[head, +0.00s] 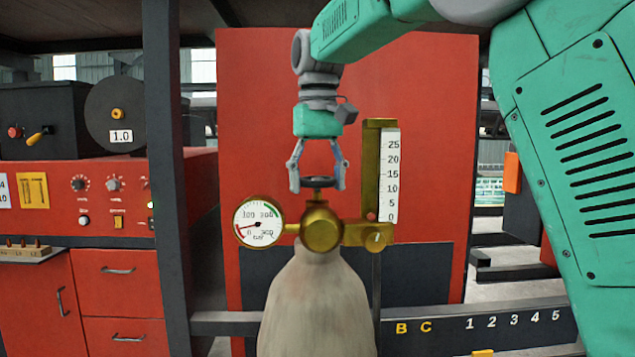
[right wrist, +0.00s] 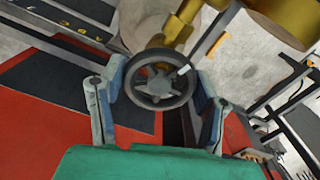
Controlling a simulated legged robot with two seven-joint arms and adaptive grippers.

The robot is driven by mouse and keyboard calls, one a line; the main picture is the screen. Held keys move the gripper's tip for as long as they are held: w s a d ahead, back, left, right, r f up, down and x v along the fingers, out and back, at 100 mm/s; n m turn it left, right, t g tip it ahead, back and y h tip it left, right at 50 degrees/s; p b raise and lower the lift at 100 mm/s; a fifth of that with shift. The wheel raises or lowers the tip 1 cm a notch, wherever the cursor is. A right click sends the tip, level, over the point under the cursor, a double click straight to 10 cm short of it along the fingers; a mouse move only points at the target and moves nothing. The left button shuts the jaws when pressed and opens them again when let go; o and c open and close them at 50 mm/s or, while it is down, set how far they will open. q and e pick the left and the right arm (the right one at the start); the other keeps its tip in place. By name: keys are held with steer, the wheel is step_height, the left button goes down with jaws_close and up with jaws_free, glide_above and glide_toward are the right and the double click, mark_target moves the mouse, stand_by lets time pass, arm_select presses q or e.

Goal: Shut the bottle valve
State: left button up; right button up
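The bottle valve has a dark round handwheel (head: 318,182) on top of a brass body (head: 320,228), above a pale bottle (head: 318,300). My right gripper (head: 317,181) points straight down over the valve. Its two fingers stand on opposite sides of the handwheel and appear to touch its rim. In the right wrist view the spoked handwheel (right wrist: 160,82) fills the gap between the fingertips, with a small white mark on its rim. My left gripper is not in view.
A brass flow tube with a scale (head: 390,175) rises close on the right. A dark post (head: 168,180) and a red cabinet with a panel (head: 95,200) stand at left.

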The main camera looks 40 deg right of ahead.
mark_target(315, 178)
steer(key=o, duration=0.3)
steer(key=shift+w+r, duration=0.1)
steer(key=shift+w, duration=0.05)
steer(key=shift+o, duration=0.2)
steer(key=shift+w+d+f, duration=0.15)
steer(key=shift+f, duration=0.05)
steer(key=r, duration=1)
steer(key=shift+w, duration=0.2)
steer(key=shift+d+r, duration=0.1)
steer(key=shift+r, duration=0.8)
steer(key=f+n, duration=0.4)
steer(key=n, duration=0.5)
steer(key=f+n, duration=0.4)
steer(key=n, duration=0.5)
steer(key=f+n, duration=0.4)
steer(key=n, duration=0.5)
steer(key=shift+s+d, duration=0.1)
steer(key=shift+s, duration=0.15)
